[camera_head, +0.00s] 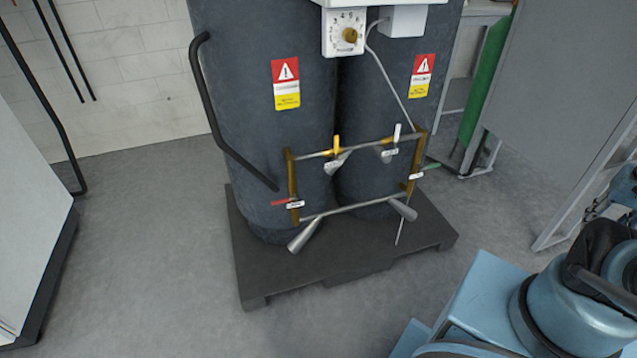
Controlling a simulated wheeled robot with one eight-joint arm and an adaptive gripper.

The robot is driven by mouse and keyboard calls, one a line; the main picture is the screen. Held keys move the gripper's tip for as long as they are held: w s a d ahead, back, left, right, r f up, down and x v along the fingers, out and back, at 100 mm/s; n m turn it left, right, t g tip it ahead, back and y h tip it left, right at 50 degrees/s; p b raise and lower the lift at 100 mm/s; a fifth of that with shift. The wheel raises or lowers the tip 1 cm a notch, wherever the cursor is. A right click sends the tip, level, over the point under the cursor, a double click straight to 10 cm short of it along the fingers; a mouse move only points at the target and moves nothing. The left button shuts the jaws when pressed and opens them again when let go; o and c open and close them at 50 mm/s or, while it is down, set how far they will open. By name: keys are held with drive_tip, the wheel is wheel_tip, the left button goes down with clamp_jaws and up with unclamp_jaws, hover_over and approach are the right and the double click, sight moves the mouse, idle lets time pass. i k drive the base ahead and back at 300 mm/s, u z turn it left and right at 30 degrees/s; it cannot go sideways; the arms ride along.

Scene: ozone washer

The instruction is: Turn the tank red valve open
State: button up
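The red valve handle (281,202) is a small lever low on the left side of the pipe frame, in front of the left dark grey tank (265,110). It points left, roughly level, across the upright brass pipe (293,182). A small white tag (295,205) sits beside it. Blue parts of my arm show at the lower right, well apart from the valve. I cannot make out my gripper in this view.
Yellow (337,143), white (397,133) and green (432,167) handles sit on the same pipes. A black bent pipe (215,115) runs down left of the red handle. The tanks stand on a dark pallet (345,262). Floor left of it is clear; a white cabinet (30,215) stands far left.

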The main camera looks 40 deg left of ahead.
sight(296, 198)
drive_tip(key=z, duration=0.65)
drive_tip(key=i, duration=1)
drive_tip(key=u, duration=3.2)
